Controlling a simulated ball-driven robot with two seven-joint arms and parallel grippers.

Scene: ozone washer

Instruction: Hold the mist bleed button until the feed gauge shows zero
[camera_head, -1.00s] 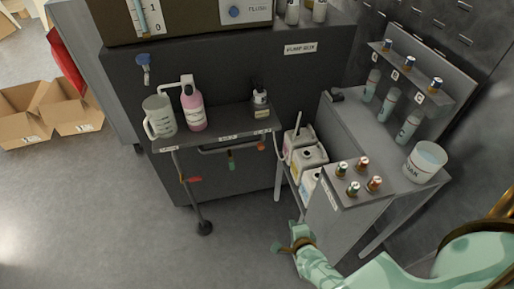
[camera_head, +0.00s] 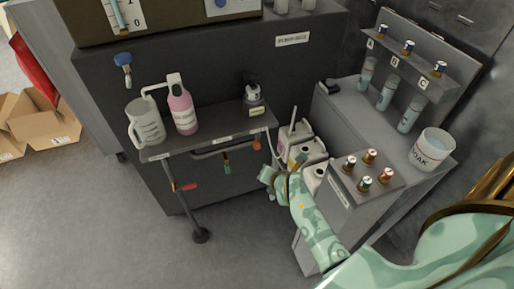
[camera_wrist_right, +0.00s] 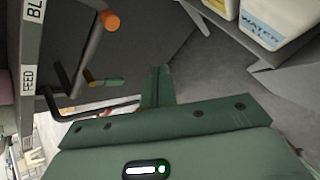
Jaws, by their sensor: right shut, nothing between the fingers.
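The gauge (camera_head: 117,14), a scale marked 1 and 0 with a blue column, is on the dark panel at top left in the head view; its top is cut off. Whether it is the feed gauge I cannot tell. A round blue button (camera_head: 221,4) is at the top edge, its label out of frame. No button is readably marked mist bleed. My right gripper (camera_head: 267,178) is shut and empty, right of the bench legs and below the shelf. My left gripper is not in view.
The shelf (camera_head: 205,144) holds a jug (camera_head: 146,122), a pink bottle (camera_head: 182,112) and a dark bottle (camera_head: 253,92). Orange (camera_wrist_right: 109,20) and green (camera_wrist_right: 108,82) handles hang below it. Canisters (camera_head: 305,153) and the side cabinet (camera_head: 340,205) stand right of my gripper.

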